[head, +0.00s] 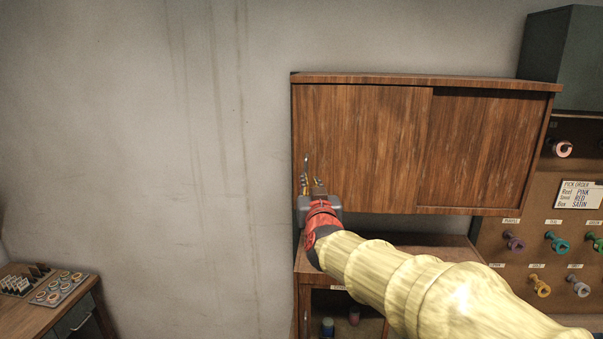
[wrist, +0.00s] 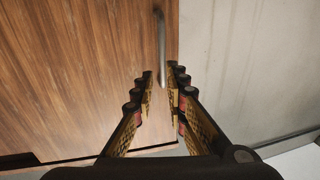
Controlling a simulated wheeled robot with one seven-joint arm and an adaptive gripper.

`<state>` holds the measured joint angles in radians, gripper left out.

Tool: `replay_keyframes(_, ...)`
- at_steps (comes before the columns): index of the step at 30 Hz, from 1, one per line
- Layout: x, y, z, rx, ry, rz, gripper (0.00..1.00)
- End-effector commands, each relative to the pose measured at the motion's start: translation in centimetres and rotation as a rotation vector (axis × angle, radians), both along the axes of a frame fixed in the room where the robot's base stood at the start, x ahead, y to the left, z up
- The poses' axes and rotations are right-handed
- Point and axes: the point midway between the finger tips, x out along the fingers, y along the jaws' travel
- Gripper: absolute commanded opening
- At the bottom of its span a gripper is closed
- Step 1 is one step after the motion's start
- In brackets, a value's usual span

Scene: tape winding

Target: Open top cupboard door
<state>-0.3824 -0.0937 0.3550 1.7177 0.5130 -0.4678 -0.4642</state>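The top cupboard (head: 430,79) hangs on the wall and has two wooden sliding doors. The left door (head: 365,135) overlaps in front of the right door (head: 480,145), and both cover the front. A thin metal handle (head: 306,165) stands upright near the left door's left edge. My gripper (head: 311,182) is at the lower left of this door. In the wrist view, the left door (wrist: 80,70) fills the left side. My gripper (wrist: 160,95) is open there, with its fingers to either side of the line of the handle (wrist: 161,45). Contact with the handle cannot be told.
A lower wooden cabinet (head: 440,251) stands below, with bottles inside. A pegboard with several coloured reels and a pick order card (head: 580,195) is at the right. A green box (head: 572,60) is at the upper right. A desk (head: 70,312) is at the lower left. The wall left of the cupboard is bare.

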Motion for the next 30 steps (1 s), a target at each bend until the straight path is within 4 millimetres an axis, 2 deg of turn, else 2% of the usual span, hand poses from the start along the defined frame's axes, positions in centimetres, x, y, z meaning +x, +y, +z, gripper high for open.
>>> replay_keyframes(15, 6.4, 1.2, -0.2, -0.003, 0.006, 0.003, 0.14)
replay_keyframes(21, 7.3, 1.3, -0.2, -0.002, 0.006, 0.003, 0.14)
replay_keyframes(28, 7.3, 1.3, -0.2, -0.002, 0.006, 0.003, 0.14)
replay_keyframes(30, 7.3, 1.3, -0.2, -0.002, 0.006, 0.003, 0.11)
